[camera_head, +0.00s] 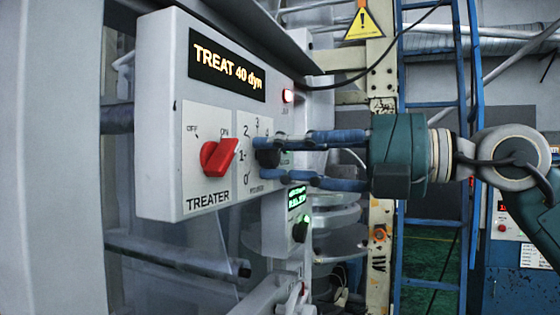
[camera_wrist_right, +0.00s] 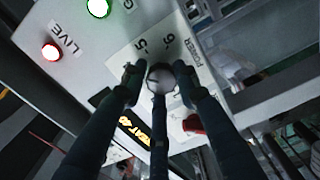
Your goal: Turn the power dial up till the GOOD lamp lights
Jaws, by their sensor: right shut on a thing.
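The power dial (camera_head: 267,158) is a dark knob on the front of the grey treater box (camera_head: 160,110). My right gripper (camera_head: 275,157) reaches in from the right and its fingers are shut on the dial. In the right wrist view the fingers (camera_wrist_right: 157,76) close around the round dial face (camera_wrist_right: 161,79), with scale numbers beside it. The pointer's exact setting is unclear. A lamp labelled with a cut-off G (camera_wrist_right: 98,7) glows bright green there. The display (camera_head: 227,64) reads TREAT 40 dyn. My left gripper is not in view.
A red TREATER switch (camera_head: 218,156) sits left of the dial, its handle toward ON. The LIVE lamp (camera_wrist_right: 52,51) glows red. A smaller box with a green display (camera_head: 297,200) hangs below. A blue ladder (camera_head: 400,240) stands behind my right arm.

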